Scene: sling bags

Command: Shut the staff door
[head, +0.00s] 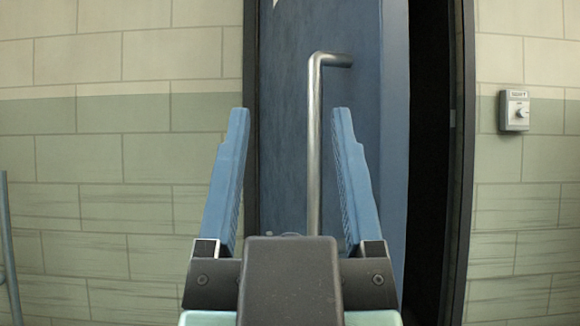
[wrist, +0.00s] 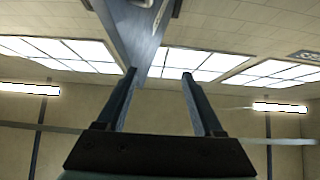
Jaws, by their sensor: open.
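The staff door (head: 283,180) is a blue panel in a dark frame in the head view. It stands ajar, with a dark gap between its right edge and the right side of the frame. A tall metal bar handle (head: 315,140) is on the door. My gripper (head: 290,112) is open, its two blue fingers on either side of the handle in the picture. I cannot tell whether they reach it in depth. In the wrist view the door (wrist: 137,32) shows beyond my open gripper (wrist: 159,72), with part of a metal piece at its top.
A small grey wall box with a knob (head: 515,111) is on the tiled wall right of the door frame (head: 462,150). A grey-blue pole (head: 8,245) stands at the far left. Lit ceiling panels (wrist: 75,50) show in the wrist view.

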